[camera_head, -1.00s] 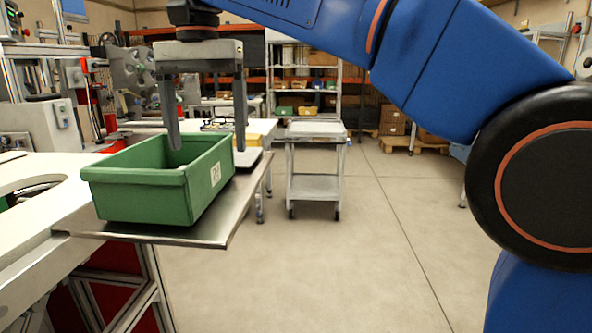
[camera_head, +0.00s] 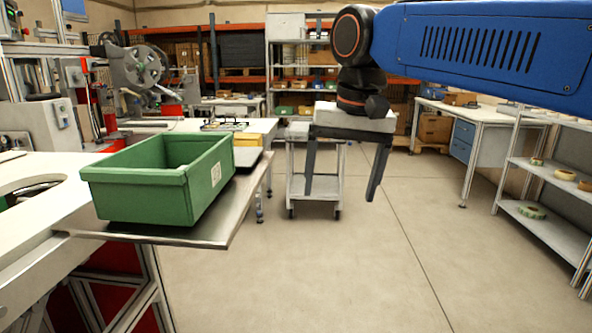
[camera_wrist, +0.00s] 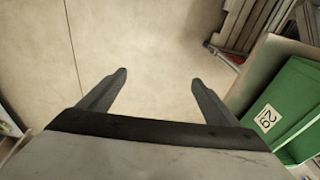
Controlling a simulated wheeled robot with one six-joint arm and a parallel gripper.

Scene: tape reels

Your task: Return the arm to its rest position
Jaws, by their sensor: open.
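My gripper (camera_head: 340,193) hangs in the air right of the green bin, with its fingers pointing down. Its fingers are spread apart with nothing between them. In the wrist view my gripper (camera_wrist: 160,85) is over bare floor. My blue arm reaches in from the right across the top of the head view. The green bin (camera_head: 140,197) sits upright on a metal shelf plate (camera_head: 215,228) at the left. It also shows at the right edge of the wrist view (camera_wrist: 288,100), with a label reading 29. The bin's inner floor is hidden.
A grey cart (camera_head: 298,183) stands behind my gripper. A white rack (camera_head: 555,228) with tape reels is at the right, with a workbench (camera_head: 485,113) behind it. A white machine table (camera_head: 45,190) is at the left. The floor in the middle is clear.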

